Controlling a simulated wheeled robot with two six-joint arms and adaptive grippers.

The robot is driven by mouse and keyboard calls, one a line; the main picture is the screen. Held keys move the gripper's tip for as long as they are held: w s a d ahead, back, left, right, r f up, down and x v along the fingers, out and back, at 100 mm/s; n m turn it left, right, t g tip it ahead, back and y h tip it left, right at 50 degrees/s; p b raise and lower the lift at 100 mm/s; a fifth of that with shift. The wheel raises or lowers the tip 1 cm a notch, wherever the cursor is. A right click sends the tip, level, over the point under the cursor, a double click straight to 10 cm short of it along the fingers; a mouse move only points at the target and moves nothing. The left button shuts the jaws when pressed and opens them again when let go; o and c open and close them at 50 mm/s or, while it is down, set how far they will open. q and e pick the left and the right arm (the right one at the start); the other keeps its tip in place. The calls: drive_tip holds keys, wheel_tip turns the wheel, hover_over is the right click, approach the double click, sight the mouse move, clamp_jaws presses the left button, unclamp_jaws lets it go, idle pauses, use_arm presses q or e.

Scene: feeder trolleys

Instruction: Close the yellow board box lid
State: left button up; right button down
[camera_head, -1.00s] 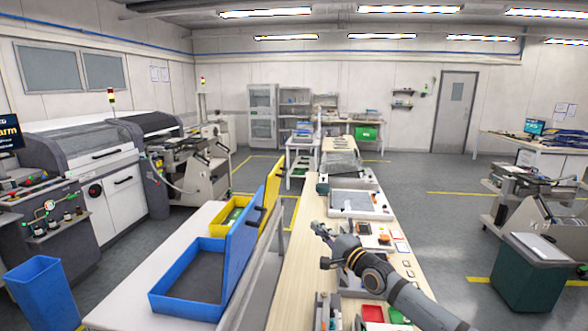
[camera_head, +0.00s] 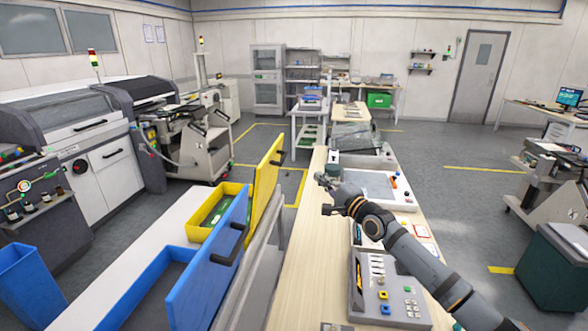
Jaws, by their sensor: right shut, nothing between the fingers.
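The yellow board box (camera_head: 199,228) stands on the white table at the left, with green boards (camera_head: 216,211) inside. Its yellow lid (camera_head: 265,190) stands open and upright along the box's right side, with a dark handle on it. The blue box's lid hides part of it. My right gripper (camera_head: 326,188) is shut and empty over the wooden bench, to the right of the yellow lid and apart from it. My left gripper is out of view.
A blue box (camera_head: 135,298) with its blue lid (camera_head: 212,270) standing open is nearer than the yellow box. The wooden bench (camera_head: 290,270) carries a grey control panel (camera_head: 385,290) and a white tray device (camera_head: 372,186). A blue bin (camera_head: 24,285) stands on the floor.

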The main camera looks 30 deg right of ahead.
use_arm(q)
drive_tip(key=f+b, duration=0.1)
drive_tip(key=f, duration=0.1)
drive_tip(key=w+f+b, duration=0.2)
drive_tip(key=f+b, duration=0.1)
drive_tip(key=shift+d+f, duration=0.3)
use_arm(e)
drive_tip(key=w+a+r, duration=0.1)
drive_tip(key=w+a, duration=0.3)
drive_tip(key=w, duration=0.6)
drive_tip(key=shift+w+r, duration=0.2)
drive_tip(key=shift+w, duration=0.2)
